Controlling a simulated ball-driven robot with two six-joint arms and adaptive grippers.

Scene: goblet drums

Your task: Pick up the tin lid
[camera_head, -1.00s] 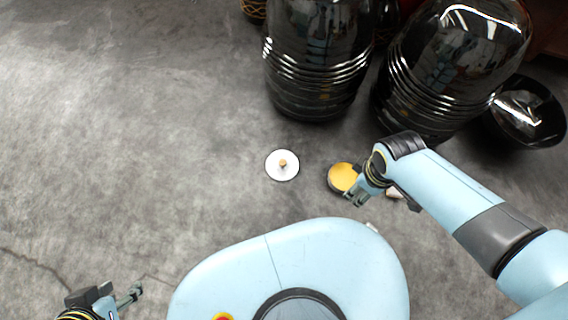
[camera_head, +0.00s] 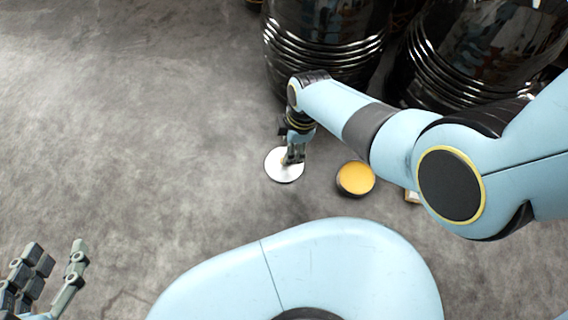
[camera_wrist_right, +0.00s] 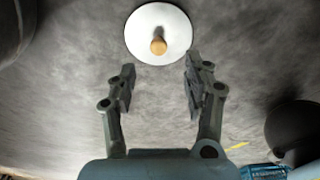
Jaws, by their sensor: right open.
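The tin lid, a white disc with a small wooden knob, lies flat on the grey floor. It shows in the head view (camera_head: 279,169) and near the top of the right wrist view (camera_wrist_right: 143,32). My right gripper (camera_head: 291,158) is above the lid and hides part of it. In the right wrist view the open, empty fingers (camera_wrist_right: 158,82) are spread, with the knob beyond the gap between them. My left gripper (camera_head: 58,268) is at the lower left of the head view, its fingers apart and empty, far from the lid.
A round dark tin with a yellow-orange top (camera_head: 356,178) stands right of the lid. Large black glossy drums (camera_head: 322,45) stand at the back. A small pale object (camera_head: 411,196) is partly hidden by my right arm. The floor to the left is clear.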

